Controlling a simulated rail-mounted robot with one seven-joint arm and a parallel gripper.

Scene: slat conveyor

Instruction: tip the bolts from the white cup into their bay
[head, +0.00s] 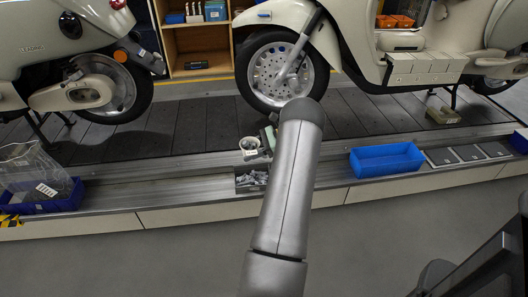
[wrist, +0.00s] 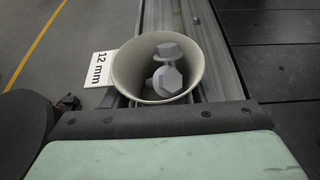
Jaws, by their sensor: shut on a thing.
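The white cup (head: 249,143) is held by my gripper (head: 263,142), just above the edge rail of the conveyor in the head view. In the wrist view the cup (wrist: 118,75) shows its open mouth, with grey hex-headed bolts (wrist: 168,78) inside. A white tag reading "12 mm" (wrist: 100,69) sticks out at its left. The cup looks roughly upright; a slight tilt is hard to tell. A dark bay (head: 238,183) holding a heap of grey bolts or similar metal parts lies just below the cup. My arm hides the bay's right side.
An empty blue bin (head: 387,160) stands to the right on the rail, beside flat grey trays (head: 468,154). Two scooters stand on the dark slats (head: 180,125) behind.

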